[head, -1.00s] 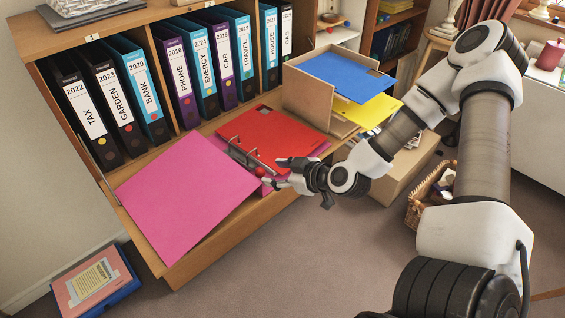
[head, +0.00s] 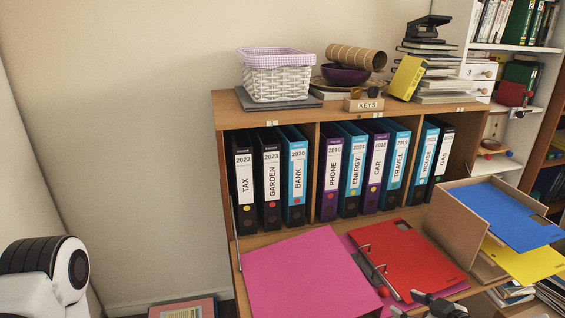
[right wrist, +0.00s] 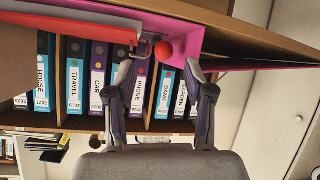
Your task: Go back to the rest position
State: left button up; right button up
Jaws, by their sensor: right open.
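My right gripper (head: 408,302) shows at the bottom edge of the head view, beside the open binder; most of its arm is out of frame. In the right wrist view its two fingers (right wrist: 160,75) are spread and nothing is between them. The open binder has a pink cover (head: 305,275), metal rings (head: 370,265) and a red sheet (head: 408,255) lying over its right side. A red knob (head: 383,292) is close to the fingertips; it also shows in the right wrist view (right wrist: 164,50), just beyond the fingers, apparently apart from them. My left gripper is out of view.
A row of upright labelled binders (head: 300,180) fills the shelf behind. A cardboard box (head: 455,220) with blue (head: 505,212) and yellow (head: 525,262) folders stands at right. A white basket (head: 276,78) and a keys box (head: 364,104) stand on top. The left wall side is bare.

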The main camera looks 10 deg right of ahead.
jog(key=s+a+f+m+g+h, duration=0.1)
jog(key=s+a+f+g, duration=0.2)
jog(key=s+f, duration=0.3)
jog(key=s+a+f+m+g+h+p, duration=0.1)
jog(key=s+a+f+m+g, duration=0.1)
jog(key=s+f+g, duration=0.3)
jog(key=s+a+f+m+g, duration=0.2)
jog(key=s+a+f, duration=0.3)
jog(key=s+f, duration=0.4)
jog(key=shift+s+f+g+h, duration=0.25)
jog(key=shift+s+g+h, duration=0.2)
jog(key=shift+g, duration=0.45)
dwell(0.3)
